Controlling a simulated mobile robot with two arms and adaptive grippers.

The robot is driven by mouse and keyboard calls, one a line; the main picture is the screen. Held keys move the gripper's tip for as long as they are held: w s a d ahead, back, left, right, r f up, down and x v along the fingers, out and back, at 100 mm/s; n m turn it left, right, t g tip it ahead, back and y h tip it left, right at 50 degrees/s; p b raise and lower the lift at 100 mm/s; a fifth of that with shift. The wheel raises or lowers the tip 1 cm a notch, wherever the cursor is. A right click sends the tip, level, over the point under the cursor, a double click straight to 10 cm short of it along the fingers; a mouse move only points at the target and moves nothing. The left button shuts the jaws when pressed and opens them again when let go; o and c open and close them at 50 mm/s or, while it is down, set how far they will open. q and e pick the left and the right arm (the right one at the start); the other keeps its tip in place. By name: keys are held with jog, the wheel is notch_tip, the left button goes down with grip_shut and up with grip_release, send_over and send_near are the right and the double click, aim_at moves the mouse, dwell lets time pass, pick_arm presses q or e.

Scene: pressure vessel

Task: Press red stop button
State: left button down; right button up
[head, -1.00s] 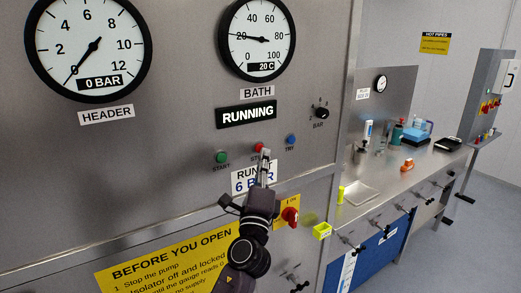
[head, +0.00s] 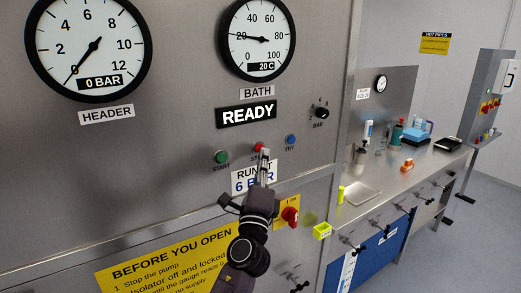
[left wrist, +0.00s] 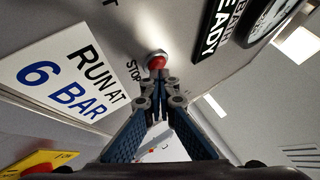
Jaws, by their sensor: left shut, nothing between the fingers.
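The red stop button (head: 260,147) sits on the grey panel between the green start button (head: 221,157) and the blue try button (head: 290,140). In the left wrist view the red button (left wrist: 157,62) has a pale collar and shows just past my fingertips. My left gripper (head: 262,157) is shut and empty, its tips at the lower edge of the red button. I cannot tell whether they touch it. The sign (head: 247,114) above reads READY. My right gripper is not in view.
The header gauge (head: 88,50) reads 0 BAR and the bath gauge (head: 258,40) 20 C. A black knob (head: 322,113) is at right. A red isolator switch (head: 290,215) is below. A steel bench (head: 400,170) with bottles stands at right.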

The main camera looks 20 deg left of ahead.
pick_arm(q)
jog(key=shift+w+a+r, duration=0.1)
jog(key=shift+a, duration=0.2)
jog(key=shift+d, duration=0.1)
dwell(0.4)
jog(key=s+d, duration=0.4)
jog(key=shift+d, duration=0.4)
jog(key=shift+w, duration=0.1)
dwell(0.6)
